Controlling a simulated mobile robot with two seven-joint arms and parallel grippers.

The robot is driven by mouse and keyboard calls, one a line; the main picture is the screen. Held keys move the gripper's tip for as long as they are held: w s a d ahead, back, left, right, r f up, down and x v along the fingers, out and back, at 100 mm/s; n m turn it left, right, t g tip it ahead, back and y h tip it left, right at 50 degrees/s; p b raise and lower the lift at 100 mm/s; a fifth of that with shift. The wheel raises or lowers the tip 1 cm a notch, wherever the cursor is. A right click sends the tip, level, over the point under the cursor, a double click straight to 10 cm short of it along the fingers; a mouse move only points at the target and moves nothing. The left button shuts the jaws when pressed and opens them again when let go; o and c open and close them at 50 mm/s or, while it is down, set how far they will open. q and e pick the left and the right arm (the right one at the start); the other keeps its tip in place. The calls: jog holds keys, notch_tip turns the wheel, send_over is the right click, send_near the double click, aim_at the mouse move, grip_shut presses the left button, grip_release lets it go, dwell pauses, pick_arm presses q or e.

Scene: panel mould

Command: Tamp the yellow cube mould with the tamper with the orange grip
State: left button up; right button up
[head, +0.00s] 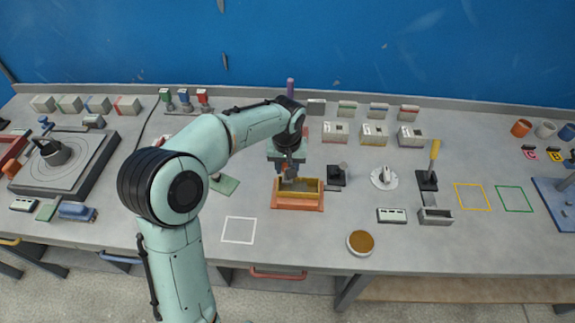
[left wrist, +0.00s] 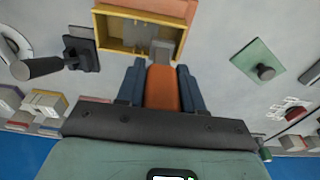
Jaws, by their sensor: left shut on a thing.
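The yellow mould (head: 311,186) is an open box with yellow walls on an orange base (head: 298,207). It also shows at the top of the left wrist view (left wrist: 112,38), with grey material inside. My left gripper (head: 289,172) is over the mould, pointing down, shut on the orange grip (left wrist: 163,88) of the tamper. The tamper's grey foot (left wrist: 166,50) shows at or over the mould's near wall in that view; I cannot tell whether it touches the fill. My right gripper is not in view.
A black-based tool with a dark handle (head: 337,176) stands close right of the mould. A green plate with a knob (head: 224,184) lies to the left. A yellow-handled tool (head: 432,165) stands farther right. A white outlined square (head: 238,230) in front is empty.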

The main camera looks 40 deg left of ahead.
pick_arm(q)
jog(key=shift+f, duration=0.1)
jog(key=shift+f+b, duration=0.95)
jog(key=shift+f, duration=0.75)
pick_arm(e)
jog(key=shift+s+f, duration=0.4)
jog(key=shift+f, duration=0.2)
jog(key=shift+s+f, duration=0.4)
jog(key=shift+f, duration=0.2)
pick_arm(q)
jog(key=shift+r, duration=0.2)
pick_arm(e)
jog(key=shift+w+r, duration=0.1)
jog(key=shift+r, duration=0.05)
pick_arm(q)
jog(key=shift+w+r+p, duration=0.1)
jog(key=shift+r+p, duration=0.95)
jog(key=shift+r, duration=0.65)
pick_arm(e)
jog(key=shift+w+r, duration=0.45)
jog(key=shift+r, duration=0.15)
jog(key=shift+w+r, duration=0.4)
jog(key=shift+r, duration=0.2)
pick_arm(q)
jog(key=shift+f, duration=0.1)
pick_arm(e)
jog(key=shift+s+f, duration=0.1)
